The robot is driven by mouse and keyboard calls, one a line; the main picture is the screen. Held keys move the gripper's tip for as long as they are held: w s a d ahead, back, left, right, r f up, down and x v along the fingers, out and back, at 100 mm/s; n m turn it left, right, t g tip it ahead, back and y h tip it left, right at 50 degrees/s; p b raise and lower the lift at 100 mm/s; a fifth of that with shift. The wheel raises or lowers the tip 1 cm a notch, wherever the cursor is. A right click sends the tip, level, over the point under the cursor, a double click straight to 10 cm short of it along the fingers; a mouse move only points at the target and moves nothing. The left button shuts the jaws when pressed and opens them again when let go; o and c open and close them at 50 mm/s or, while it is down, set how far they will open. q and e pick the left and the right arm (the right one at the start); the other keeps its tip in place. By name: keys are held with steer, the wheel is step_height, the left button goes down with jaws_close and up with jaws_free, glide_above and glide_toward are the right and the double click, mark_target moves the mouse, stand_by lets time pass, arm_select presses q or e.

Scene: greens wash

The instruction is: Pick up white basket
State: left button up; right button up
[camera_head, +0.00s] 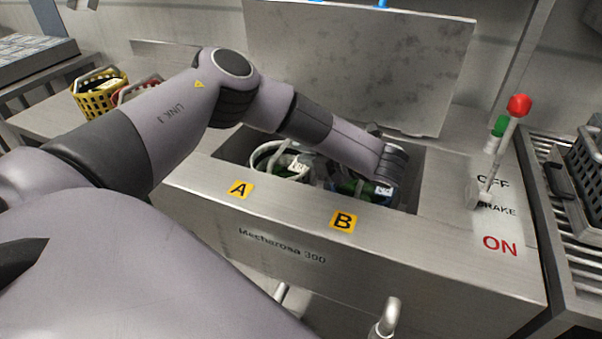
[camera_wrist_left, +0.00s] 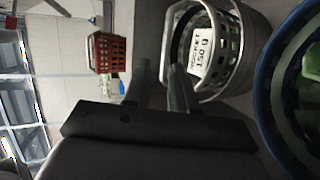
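The white basket (camera_head: 263,156) sits in the sunken basin behind the letter A, with a white label inside. It also shows in the left wrist view (camera_wrist_left: 240,65), where its label reads "150 g". My left arm reaches into the basin behind the letter B, and its gripper is hidden there in the head view. In the left wrist view my left gripper (camera_wrist_left: 160,85) has its two fingers apart beside the white basket's rim. One finger overlaps the rim in the picture; I cannot tell whether they touch. My right gripper is not in view.
A blue-rimmed container (camera_wrist_left: 265,110) with greens is close on the right in the wrist view. The basin's raised lid (camera_head: 360,65) stands behind. A red-knobbed lever (camera_head: 517,106) rises at right. Yellow (camera_head: 97,100) and red (camera_head: 130,93) baskets stand at left.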

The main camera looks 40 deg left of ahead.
mark_target(282, 151)
arm_select(q)
steer(key=shift+w+f+b, duration=0.3)
steer(key=shift+f+b, duration=0.1)
steer(key=shift+f, duration=0.4)
steer(key=x, duration=0.6)
steer(key=shift+s+a+r, duration=0.15)
steer(key=shift+s+r, duration=0.05)
steer(key=shift+s, duration=0.1)
steer(key=shift+w+a+f, duration=0.1)
steer(key=shift+a+f, duration=0.1)
steer(key=shift+a, duration=0.25)
jaws_close()
steer(key=shift+d+f, duration=0.1)
